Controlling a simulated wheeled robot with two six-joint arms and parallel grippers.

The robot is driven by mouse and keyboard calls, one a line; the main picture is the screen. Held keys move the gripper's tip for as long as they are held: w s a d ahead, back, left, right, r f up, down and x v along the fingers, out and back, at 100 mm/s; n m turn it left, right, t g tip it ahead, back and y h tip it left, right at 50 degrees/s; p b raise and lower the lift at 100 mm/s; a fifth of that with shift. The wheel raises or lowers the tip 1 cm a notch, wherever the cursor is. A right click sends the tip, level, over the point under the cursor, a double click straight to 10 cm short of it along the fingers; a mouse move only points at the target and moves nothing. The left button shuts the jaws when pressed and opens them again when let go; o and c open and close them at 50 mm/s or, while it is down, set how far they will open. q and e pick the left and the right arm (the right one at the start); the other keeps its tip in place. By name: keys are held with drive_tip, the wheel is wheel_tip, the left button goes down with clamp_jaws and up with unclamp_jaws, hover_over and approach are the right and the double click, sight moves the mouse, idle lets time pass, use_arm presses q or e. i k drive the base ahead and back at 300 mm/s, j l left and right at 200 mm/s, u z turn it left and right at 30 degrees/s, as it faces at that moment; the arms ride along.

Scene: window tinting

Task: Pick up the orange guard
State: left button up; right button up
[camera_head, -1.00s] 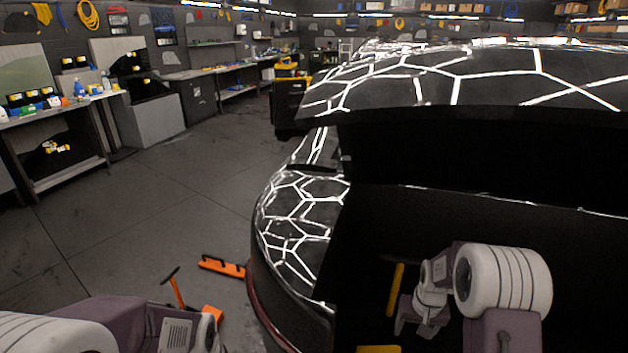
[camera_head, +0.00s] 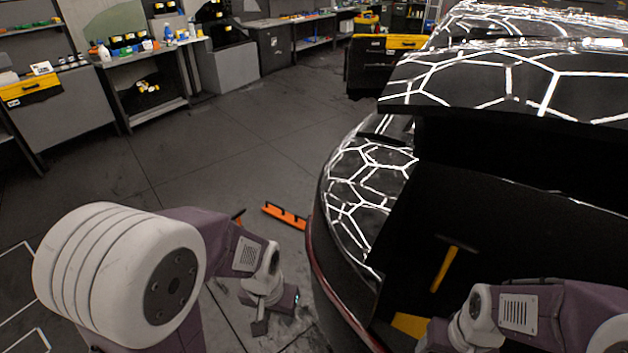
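A long orange bar with dark clips (camera_head: 285,216), which looks like the orange guard, lies on the floor left of the car's rear corner. A sliver of another orange item (camera_head: 238,217) shows behind my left arm; the rest of it is hidden. My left gripper (camera_head: 274,312) hangs below and in front of the bar in the picture, apart from it, with nothing visible in it. Its finger opening is not clear. My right gripper (camera_head: 436,338) is at the bottom edge by the open trunk, partly cut off, and its fingers cannot be made out.
The black car (camera_head: 360,190) with white hexagon lines stands on the right with its trunk open. A yellow-handled tool (camera_head: 443,270) and a yellow piece (camera_head: 408,324) lie in the trunk. Workbenches (camera_head: 150,95) line the back left. The floor between is clear.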

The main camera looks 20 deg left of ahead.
sight(297, 221)
drive_tip(key=k+u, duration=0.25)
drive_tip(key=k+j+u, duration=0.25)
drive_tip(key=k, duration=0.15)
drive_tip(key=i+j+u, duration=0.2)
drive_tip(key=u, duration=1.2)
drive_tip(key=i+l, duration=0.1)
drive_tip(key=i, duration=2.7)
drive_tip(key=i+z, duration=0.25)
drive_tip(key=i, duration=0.25)
drive_tip(key=i+z, duration=0.25)
drive_tip(key=i, duration=0.3)
drive_tip(key=i+j+z, duration=0.25)
drive_tip(key=i, duration=0.25)
drive_tip(key=i+j+z, duration=0.2)
drive_tip(key=i, duration=0.3)
drive_tip(key=i+l+z, duration=0.1)
drive_tip(key=i+z, duration=0.2)
drive_tip(key=z, duration=0.15)
drive_tip(key=i+z, duration=0.65)
drive_tip(key=z, duration=0.2)
drive_tip(key=i+j+z, duration=0.25)
drive_tip(key=z, duration=0.2)
drive_tip(key=i+l+z, duration=0.15)
drive_tip(key=i+z, duration=0.65)
drive_tip(key=i+j+z, duration=0.1)
drive_tip(key=i+z, duration=0.3)
